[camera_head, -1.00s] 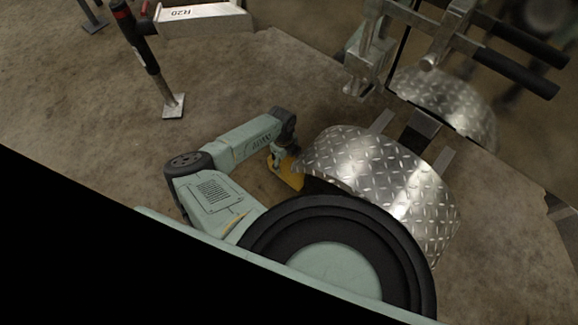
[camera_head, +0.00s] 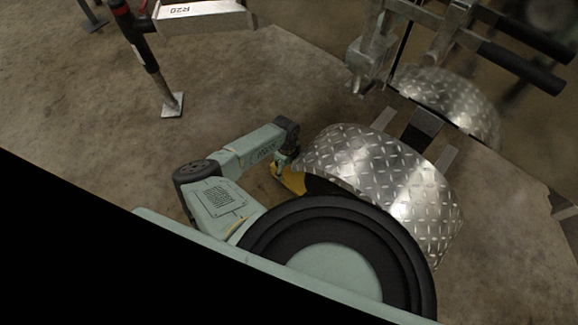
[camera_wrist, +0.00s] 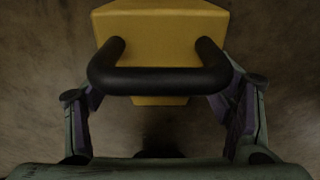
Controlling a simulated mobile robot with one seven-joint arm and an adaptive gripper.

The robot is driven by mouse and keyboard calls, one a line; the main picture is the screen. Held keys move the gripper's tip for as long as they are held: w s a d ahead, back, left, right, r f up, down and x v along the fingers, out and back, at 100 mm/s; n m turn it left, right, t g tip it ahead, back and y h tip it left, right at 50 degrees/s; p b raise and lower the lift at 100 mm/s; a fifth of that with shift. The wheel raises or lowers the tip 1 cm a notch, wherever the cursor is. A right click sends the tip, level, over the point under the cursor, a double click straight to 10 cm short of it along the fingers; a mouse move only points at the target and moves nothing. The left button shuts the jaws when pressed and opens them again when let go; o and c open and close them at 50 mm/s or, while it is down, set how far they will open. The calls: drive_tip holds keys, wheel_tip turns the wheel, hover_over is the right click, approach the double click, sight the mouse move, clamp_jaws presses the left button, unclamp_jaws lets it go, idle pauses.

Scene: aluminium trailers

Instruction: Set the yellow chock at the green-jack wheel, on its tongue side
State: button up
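The yellow chock (camera_head: 292,180) is at the left end of a diamond-plate fender in the head view, partly hidden by my arm and the fender. In the wrist view the chock (camera_wrist: 160,35) fills the top middle, its black handle (camera_wrist: 160,80) towards me. My gripper (camera_wrist: 160,98) has one finger at each end of this handle and looks shut on it. A dark wheel (camera_head: 320,186) shows slightly under the fender (camera_head: 375,165), close to the chock. Whether they touch is hidden. No green jack is visible.
A black-handled jack post (camera_head: 140,45) stands on a foot plate (camera_head: 172,105) at upper left, beside a light beam marked R20 (camera_head: 200,14). A second fender (camera_head: 447,98) and metal bars with black grips (camera_head: 525,68) are at upper right. The floor left of my arm is clear.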

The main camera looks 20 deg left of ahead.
drive_tip(key=o, duration=0.3)
wheel_tip(320, 180, up, 12)
drive_tip(key=p, duration=0.3)
drive_tip(key=shift+w+a+r, duration=0.15)
drive_tip(key=shift+a, duration=0.25)
